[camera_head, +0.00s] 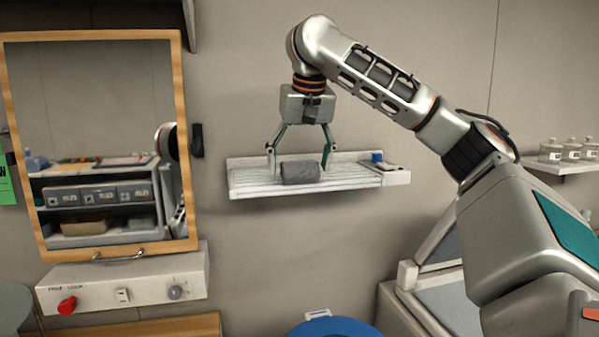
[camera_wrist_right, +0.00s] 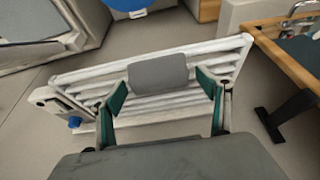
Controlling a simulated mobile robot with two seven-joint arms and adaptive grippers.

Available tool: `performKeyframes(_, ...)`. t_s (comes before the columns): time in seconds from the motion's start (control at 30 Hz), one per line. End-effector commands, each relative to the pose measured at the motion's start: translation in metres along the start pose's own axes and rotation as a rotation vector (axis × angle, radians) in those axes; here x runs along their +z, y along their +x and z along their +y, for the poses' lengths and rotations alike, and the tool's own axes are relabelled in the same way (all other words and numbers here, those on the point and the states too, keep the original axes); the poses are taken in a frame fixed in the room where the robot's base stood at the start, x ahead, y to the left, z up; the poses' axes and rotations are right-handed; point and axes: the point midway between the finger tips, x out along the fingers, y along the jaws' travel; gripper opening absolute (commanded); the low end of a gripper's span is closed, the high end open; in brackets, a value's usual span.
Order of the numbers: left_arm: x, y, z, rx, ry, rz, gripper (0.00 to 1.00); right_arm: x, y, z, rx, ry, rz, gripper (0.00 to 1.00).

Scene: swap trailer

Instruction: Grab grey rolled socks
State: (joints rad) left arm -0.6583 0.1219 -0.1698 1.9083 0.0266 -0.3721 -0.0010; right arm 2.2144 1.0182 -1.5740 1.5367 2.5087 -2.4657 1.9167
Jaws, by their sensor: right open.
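The grey rolled socks (camera_head: 300,173) lie on a white slatted wall shelf (camera_head: 247,186) in the head view. My right gripper (camera_head: 298,162) is open above the shelf, its fingers pointing down with one on each side of the socks. In the right wrist view the grey roll (camera_wrist_right: 159,73) shows between and just beyond the two open fingertips (camera_wrist_right: 160,85), on the slatted shelf (camera_wrist_right: 215,48). I cannot tell if either finger touches it. My left gripper is not in view.
A blue item (camera_head: 377,157) stands at the shelf's right end. A wood-framed mirror (camera_head: 185,120) hangs at left above a panel (camera_head: 140,287) with a red knob. A blue round object (camera_head: 335,328) is below. Jars (camera_head: 572,150) stand on a shelf at far right.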

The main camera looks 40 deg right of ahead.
Motion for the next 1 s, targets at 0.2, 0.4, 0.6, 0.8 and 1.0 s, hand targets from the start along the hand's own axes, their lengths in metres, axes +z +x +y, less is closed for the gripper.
performKeyframes(0.2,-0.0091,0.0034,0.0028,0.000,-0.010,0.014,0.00,-0.0003,0.0097,0.0005,0.000,0.000,0.002,0.76)
performKeyframes(0.4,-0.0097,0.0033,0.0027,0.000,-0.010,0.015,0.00,-0.0003,0.0095,0.0005,0.000,0.000,0.002,0.71)
performKeyframes(0.6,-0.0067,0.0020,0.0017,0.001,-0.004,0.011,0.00,-0.0002,0.0095,0.0004,0.000,0.000,0.001,0.39)
performKeyframes(0.8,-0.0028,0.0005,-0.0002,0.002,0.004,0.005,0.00,-0.0002,0.0095,0.0003,0.000,0.000,0.001,0.39)
performKeyframes(1.0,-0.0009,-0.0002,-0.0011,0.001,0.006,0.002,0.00,-0.0021,0.0050,-0.0002,0.000,-0.001,0.001,0.39)
